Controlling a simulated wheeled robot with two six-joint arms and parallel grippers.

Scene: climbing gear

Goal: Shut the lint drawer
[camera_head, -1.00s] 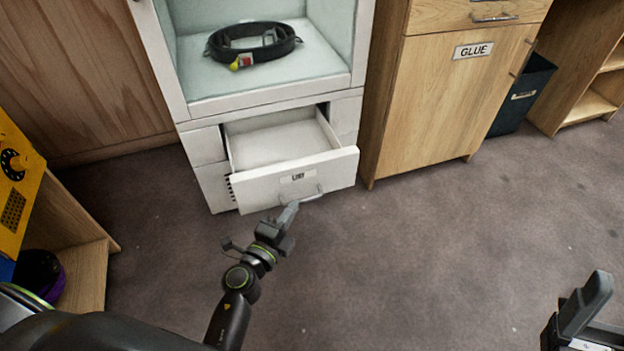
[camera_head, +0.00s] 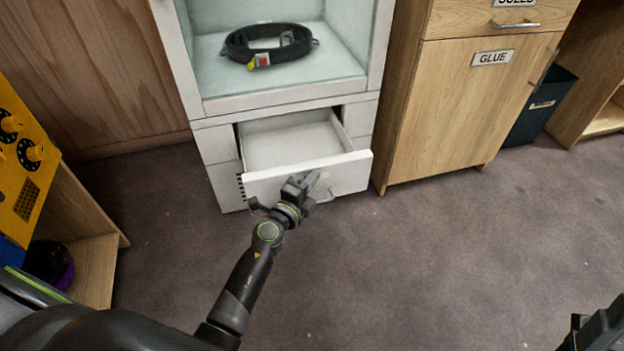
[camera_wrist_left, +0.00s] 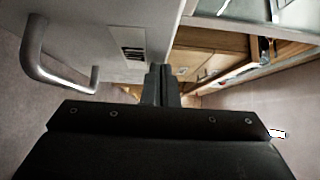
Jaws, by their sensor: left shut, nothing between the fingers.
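The lint drawer (camera_head: 262,184) is a white drawer low in the white cabinet. It is pulled out, and its empty inside shows from above. My left gripper (camera_head: 310,181) is shut and empty at the drawer front, covering most of its label. In the left wrist view the shut fingers (camera_wrist_left: 160,84) point at the white front, just right of the label (camera_wrist_left: 130,42), with the bar handle (camera_wrist_left: 60,72) to their left. I cannot tell whether the fingertips touch the front. My right gripper (camera_head: 598,328) is partly cut off at the bottom right corner.
A black belt-like loop (camera_head: 270,45) lies in the open compartment above the drawer. A wooden cabinet labelled GLUE (camera_head: 455,105) stands close to the right, with a dark bin (camera_head: 540,105) beyond it. A wooden shelf (camera_head: 95,255) is at left. The carpet in front is clear.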

